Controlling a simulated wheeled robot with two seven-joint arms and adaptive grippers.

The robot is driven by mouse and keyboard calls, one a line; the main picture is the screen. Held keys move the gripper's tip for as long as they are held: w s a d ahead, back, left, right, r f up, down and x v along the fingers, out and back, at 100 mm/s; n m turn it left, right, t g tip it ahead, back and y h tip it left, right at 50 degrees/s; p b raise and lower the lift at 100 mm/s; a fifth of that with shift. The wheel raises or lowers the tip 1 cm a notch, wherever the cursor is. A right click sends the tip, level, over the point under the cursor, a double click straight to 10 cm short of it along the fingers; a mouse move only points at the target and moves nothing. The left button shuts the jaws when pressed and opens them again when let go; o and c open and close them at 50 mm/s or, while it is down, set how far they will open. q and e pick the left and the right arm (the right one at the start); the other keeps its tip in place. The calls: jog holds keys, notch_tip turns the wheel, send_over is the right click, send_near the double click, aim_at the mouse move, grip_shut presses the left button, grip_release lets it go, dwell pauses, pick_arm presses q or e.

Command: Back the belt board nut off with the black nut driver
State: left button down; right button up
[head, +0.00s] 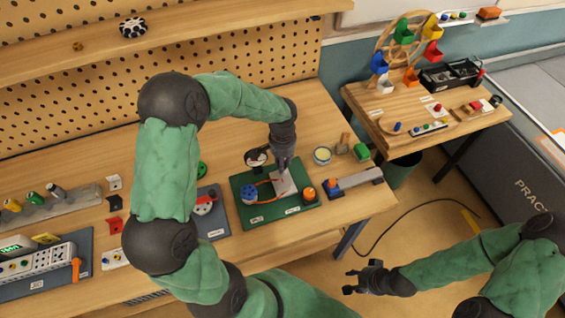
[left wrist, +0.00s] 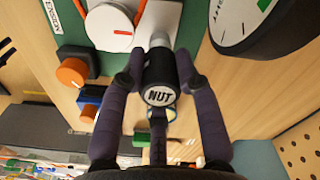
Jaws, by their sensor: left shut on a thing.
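The green belt board (head: 252,216) lies on the bench, with a blue pulley (head: 249,193), an orange belt, a pale plate (head: 283,182) and an orange knob (head: 308,192). My left gripper (head: 284,162) is over the pale plate. In the left wrist view, this gripper (left wrist: 158,80) is shut on the black nut driver (left wrist: 159,70), whose end cap reads NUT. The driver's far end points toward the board; I cannot tell whether it touches the nut, which is hidden. My right gripper (head: 362,280) is empty and open, off the bench's front right.
A round gauge (head: 256,158) stands close behind the board; it also shows beside the gripper in the left wrist view (left wrist: 250,20). A yellow-topped tin (head: 322,155), a green block (head: 361,152) and a grey rail (head: 354,182) are to the right. Another board (head: 211,222) is left.

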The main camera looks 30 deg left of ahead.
pick_arm(q)
jog(key=n+b, duration=0.2)
jog(key=n, duration=0.3)
jog(key=shift+f, duration=0.2)
jog(key=n+b, duration=0.1)
jog(key=n, duration=0.2)
jog(key=shift+s+d+r+n+b, duration=0.1)
jog(key=shift+n+b, duration=0.25)
jog(key=shift+n, duration=0.05)
jog(key=shift+c, duration=1)
grip_release()
jog(key=shift+r, duration=0.1)
